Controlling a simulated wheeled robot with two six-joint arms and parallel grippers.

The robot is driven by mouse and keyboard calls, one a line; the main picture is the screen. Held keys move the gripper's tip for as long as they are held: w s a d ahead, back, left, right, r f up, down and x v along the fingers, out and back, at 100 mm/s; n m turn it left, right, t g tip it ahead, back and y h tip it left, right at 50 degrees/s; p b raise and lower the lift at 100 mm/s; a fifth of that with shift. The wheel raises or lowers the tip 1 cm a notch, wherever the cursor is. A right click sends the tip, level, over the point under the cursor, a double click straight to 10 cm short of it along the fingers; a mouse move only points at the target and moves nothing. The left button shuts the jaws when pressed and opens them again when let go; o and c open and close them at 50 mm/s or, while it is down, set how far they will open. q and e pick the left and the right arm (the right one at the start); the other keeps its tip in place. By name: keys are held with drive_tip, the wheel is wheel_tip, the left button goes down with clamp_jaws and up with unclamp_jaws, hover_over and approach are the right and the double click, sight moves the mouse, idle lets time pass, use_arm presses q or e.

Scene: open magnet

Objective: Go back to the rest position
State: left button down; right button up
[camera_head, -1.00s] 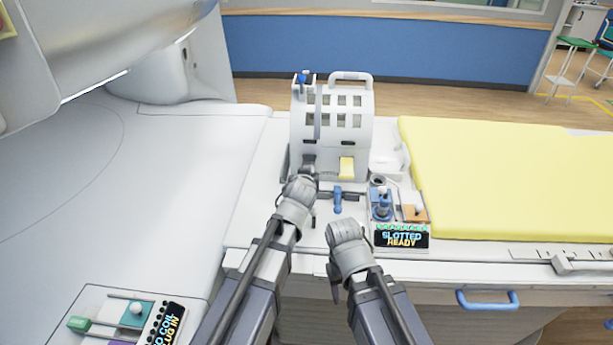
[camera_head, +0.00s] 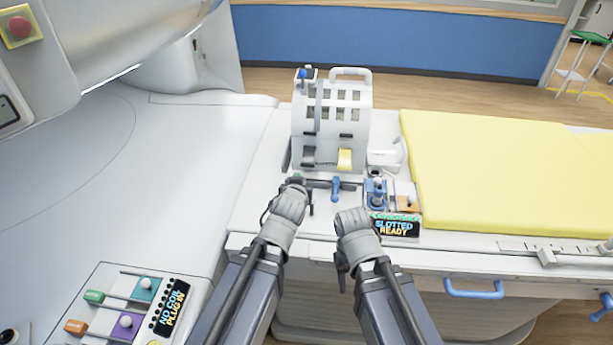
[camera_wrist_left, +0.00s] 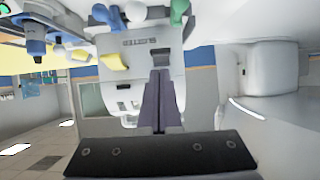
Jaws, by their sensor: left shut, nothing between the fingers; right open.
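My left gripper (camera_head: 298,186) is just in front of the white slotted coil housing (camera_head: 330,125), apart from it. In the left wrist view its two dark fingers (camera_wrist_left: 161,76) are shut together with nothing between them. My right gripper (camera_head: 343,262) is to the right and nearer me, over the front edge of the white bed; it is open and no object shows in it. Its fingertips are mostly hidden by my own wrist.
A blue handle (camera_head: 336,188) and a panel reading "SLOTTED READY" (camera_head: 397,227) sit beside the grippers. A yellow mattress (camera_head: 500,170) lies at right. A "NO COIL PLUG IN" panel (camera_head: 172,308) is at lower left. A blue bed handle (camera_head: 474,290) projects at the front.

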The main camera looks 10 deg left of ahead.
use_arm(q)
drive_tip(key=s+d+f+m+g, duration=0.1)
drive_tip(key=s+f+g, duration=0.3)
drive_tip(key=s, duration=0.3)
drive_tip(key=s+d+f+m+g, duration=0.1)
drive_tip(key=s+f+g, duration=0.2)
drive_tip(key=s, duration=0.5)
drive_tip(key=s+d+f+m+g+y, duration=0.1)
drive_tip(key=s+f+g, duration=0.3)
drive_tip(key=s, duration=0.4)
drive_tip(key=shift+d+f+m+g, duration=0.3)
drive_tip(key=shift+m+g, duration=0.1)
drive_tip(key=shift+g, duration=0.5)
